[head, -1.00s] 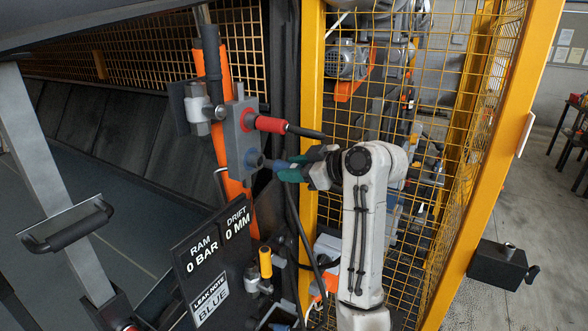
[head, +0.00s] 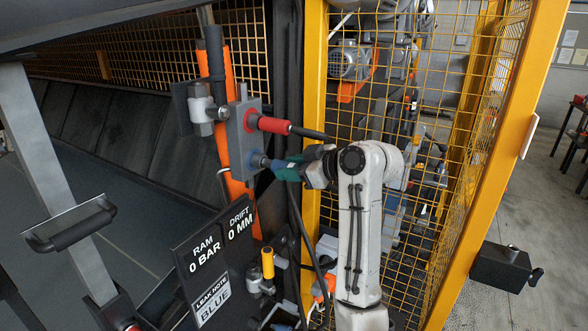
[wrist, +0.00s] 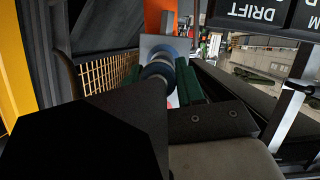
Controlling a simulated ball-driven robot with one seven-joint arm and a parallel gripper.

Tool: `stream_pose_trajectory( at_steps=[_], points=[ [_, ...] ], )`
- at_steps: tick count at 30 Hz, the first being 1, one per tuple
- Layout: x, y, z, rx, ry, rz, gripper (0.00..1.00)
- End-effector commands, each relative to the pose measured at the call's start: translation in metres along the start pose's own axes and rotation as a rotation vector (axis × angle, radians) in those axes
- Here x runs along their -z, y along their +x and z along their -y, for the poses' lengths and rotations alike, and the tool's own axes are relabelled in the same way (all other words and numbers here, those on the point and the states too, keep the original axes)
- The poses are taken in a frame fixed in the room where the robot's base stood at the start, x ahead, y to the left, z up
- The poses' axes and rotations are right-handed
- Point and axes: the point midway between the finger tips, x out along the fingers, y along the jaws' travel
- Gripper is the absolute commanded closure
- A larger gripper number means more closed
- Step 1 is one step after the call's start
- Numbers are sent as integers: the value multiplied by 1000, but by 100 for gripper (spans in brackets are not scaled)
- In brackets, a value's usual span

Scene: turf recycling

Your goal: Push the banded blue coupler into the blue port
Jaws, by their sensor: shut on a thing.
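The blue coupler (head: 279,163) points left at the lower part of the grey valve block (head: 241,138). My gripper (head: 289,171), with green fingers, is shut on the coupler at the block's right. The coupler's front end is at the blue port (head: 259,160); I cannot tell whether it is fully seated. In the wrist view the blue coupler (wrist: 157,70) lies in line with the block's pale face (wrist: 165,45), between the green fingers. The fingers hide part of it.
A red coupler (head: 272,125) with a black hose sits in the block just above. A dark hose hangs below my gripper. A yellow-framed mesh guard (head: 312,100) stands close behind my arm. A sign panel (head: 215,255) reading 0 bar and 0 mm stands below left.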

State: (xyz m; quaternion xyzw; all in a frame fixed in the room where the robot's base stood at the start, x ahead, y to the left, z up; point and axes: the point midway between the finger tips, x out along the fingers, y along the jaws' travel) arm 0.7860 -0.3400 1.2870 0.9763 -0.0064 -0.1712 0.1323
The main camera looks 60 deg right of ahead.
Motion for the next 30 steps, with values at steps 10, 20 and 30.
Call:
stream_pose_trajectory(
  at_steps=[10, 20, 30],
  points=[
    [3, 7, 0, -1, -1, 0, 100],
    [6, 14, 0, -1, 0, -1, 100],
    [8, 22, 0, 1, 0, 0, 100]
  ],
)
